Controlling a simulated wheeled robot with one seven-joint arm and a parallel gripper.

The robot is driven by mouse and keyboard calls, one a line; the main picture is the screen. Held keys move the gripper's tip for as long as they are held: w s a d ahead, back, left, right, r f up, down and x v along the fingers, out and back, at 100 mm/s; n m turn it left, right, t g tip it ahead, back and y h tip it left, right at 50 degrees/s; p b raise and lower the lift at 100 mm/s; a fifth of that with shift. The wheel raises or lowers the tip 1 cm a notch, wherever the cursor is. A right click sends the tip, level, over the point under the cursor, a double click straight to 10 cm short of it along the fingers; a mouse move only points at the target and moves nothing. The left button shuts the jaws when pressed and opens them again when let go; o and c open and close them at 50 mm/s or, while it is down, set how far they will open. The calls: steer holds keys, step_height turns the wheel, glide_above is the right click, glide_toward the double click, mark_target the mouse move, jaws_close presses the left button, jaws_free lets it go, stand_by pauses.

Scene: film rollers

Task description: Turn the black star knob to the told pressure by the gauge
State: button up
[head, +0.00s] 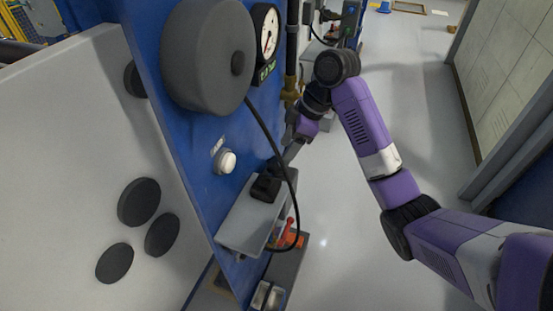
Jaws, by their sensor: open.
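The round gauge (265,32) has a white face and black rim and is fixed to the blue panel at the upper middle. Its needle shows, but the scale is too small to read. A green-lit display (266,71) sits just under it. My gripper (284,159) is small and seen at an angle, at the end of my purple arm, in front of the panel's right edge and above a grey shelf. It is open, and I see nothing held in it. I cannot make out the black star knob; it may be hidden behind my wrist.
A large grey roller (208,56) juts from the blue panel (190,150), with a white button (226,162) below. A black cable (290,180) loops past the grey shelf (240,225). Brass pipework (291,88) stands by my wrist. The floor (340,235) to the right is clear.

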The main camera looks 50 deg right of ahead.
steer(key=shift+b+x, duration=1)
steer(key=shift+x, duration=1.75)
steer(key=shift+c, duration=0.4)
steer(key=c, duration=1)
